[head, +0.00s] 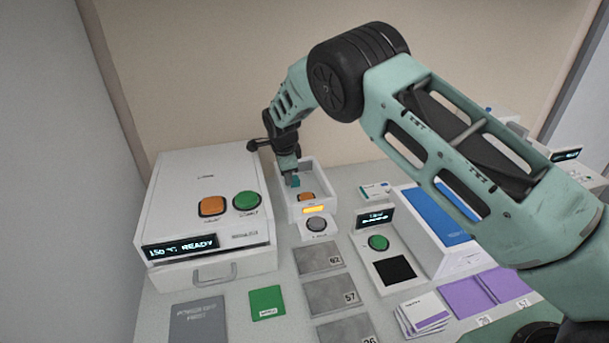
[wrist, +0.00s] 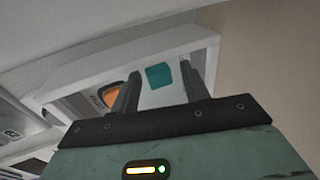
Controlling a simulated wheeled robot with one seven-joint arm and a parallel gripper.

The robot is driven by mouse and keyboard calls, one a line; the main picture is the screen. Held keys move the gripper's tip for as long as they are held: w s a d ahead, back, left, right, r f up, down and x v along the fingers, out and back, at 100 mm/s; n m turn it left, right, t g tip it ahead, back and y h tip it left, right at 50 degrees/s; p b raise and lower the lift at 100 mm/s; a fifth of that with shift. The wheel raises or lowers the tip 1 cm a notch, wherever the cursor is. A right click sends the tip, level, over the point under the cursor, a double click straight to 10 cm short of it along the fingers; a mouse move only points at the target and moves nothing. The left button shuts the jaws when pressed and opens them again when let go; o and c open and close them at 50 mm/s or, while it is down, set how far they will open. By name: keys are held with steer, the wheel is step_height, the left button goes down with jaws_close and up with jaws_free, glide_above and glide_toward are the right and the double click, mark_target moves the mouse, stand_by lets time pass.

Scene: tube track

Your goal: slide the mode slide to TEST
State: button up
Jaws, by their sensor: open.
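A small teal block (wrist: 159,76), which looks like the mode slide, sits on the face of a white box-shaped unit (wrist: 88,72). In the wrist view it lies between and just beyond my gripper's two fingertips (wrist: 160,69), with a visible gap to each finger. In the head view the teal block (head: 295,182) shows just below my gripper (head: 289,172), inside the unit's raised rim (head: 319,172). My gripper is open and holds nothing. An orange button (wrist: 111,94) lies left of the fingers in the wrist view. I cannot read any TEST marking, and contact with the slide cannot be told.
A white machine (head: 207,180) with orange and green buttons and a READY display stands left of the unit. A grey round button (head: 317,224) sits in front. A green-button device (head: 378,243) and a blue-topped box (head: 436,213) stand right. The wall is close behind.

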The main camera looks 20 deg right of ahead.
steer(key=shift+d+r+p, duration=0.25)
steer(key=shift+r+p, duration=0.2)
steer(key=shift+r, duration=0.85)
steer(key=shift+d+r+p, duration=0.2)
steer(key=shift+r+p, duration=0.2)
steer(key=shift+r, duration=0.85)
steer(key=s+a+r+n+g+y+b, duration=0.15)
steer(key=s+r+n, duration=0.3)
steer(key=s, duration=0.45)
steer(key=s+a+r+n+b, duration=0.1)
steer(key=s+a+r+n, duration=0.3)
steer(key=s, duration=0.5)
steer(key=s+a+r+n+g+y+b, duration=0.1)
steer(key=s+a+r+n, duration=0.1)
steer(key=s+n, duration=0.5)
steer(key=s+d+n+b, duration=0.1)
steer(key=s+d+n, duration=0.2)
steer(key=s, duration=0.9)
steer(key=s+d+n+h+b, duration=0.1)
steer(key=s+d+n, duration=0.2)
steer(key=s+n, duration=0.4)
steer(key=s, duration=0.6)
steer(key=shift+d+f+g, duration=0.2)
steer(key=shift+g, duration=0.15)
